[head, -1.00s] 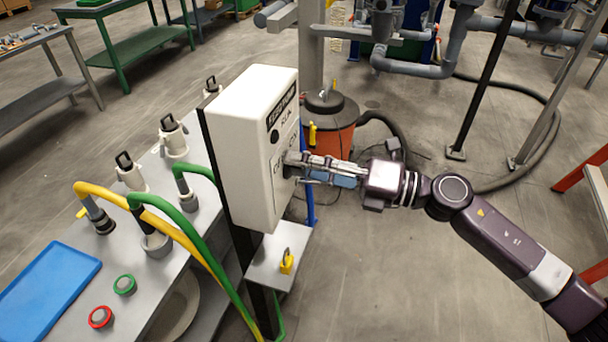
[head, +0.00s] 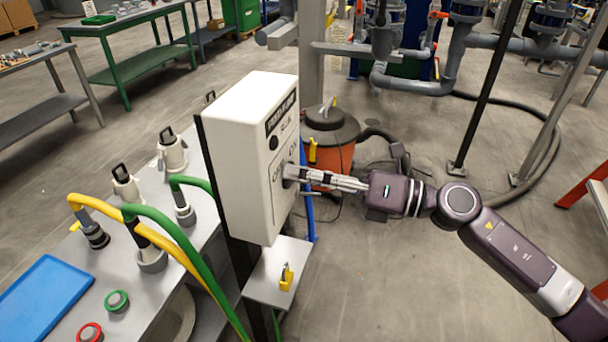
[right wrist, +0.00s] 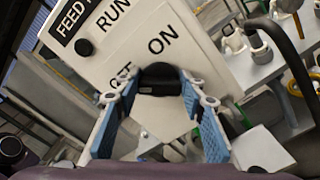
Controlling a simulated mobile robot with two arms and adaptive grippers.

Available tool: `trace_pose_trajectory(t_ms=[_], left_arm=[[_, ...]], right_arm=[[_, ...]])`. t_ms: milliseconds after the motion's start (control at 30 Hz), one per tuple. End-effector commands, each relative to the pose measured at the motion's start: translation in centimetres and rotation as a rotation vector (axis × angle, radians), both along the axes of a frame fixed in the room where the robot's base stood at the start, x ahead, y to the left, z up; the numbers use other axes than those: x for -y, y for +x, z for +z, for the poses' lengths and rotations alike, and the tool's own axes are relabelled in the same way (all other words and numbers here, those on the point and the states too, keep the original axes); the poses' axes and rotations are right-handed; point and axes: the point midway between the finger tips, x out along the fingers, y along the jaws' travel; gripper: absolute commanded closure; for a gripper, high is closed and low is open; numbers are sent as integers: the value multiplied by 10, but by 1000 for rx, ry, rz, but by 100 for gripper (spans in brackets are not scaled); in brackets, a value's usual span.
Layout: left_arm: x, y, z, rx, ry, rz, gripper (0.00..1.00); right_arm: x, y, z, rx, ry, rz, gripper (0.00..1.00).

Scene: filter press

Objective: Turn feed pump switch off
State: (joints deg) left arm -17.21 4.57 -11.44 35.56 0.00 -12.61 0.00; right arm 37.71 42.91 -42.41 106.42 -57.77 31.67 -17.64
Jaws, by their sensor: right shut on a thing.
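The white control box (head: 245,150) stands on a dark post left of centre in the head view. In the right wrist view its face (right wrist: 120,50) appears tilted, with a "FEED" label, "RUN", "ON" and a partly covered "OFF". A black switch knob (right wrist: 160,78) sits below these words, between my blue-padded fingers. My right gripper (right wrist: 160,92) is shut on this knob; it also shows in the head view (head: 295,177), reaching the box face from the right. The fingers partly hide the knob, so its exact pointing is unclear. My left gripper is in neither view.
A small shelf (head: 262,290) with a yellow padlock (head: 286,278) juts out below the box. A bench (head: 125,270) with yellow and green hoses, a blue tray (head: 45,298) and two buttons stands left. An orange drum (head: 331,150) stands behind the gripper. Floor at right front is clear.

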Motion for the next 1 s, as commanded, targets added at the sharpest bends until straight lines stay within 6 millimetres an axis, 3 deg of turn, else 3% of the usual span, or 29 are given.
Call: trace_pose_trajectory(t_ms=[67,100,267,667,1000], left_arm=[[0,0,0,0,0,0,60],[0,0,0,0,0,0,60],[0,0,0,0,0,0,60],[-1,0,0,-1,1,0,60],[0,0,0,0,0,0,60]], right_arm=[[0,0,-1,2,-4,0,87],[0,0,-1,2,-4,0,62],[0,0,-1,1,-3,0,45],[9,-2,-1,-1,-1,-1,45],[74,-24,-3,-4,-5,-1,45]])
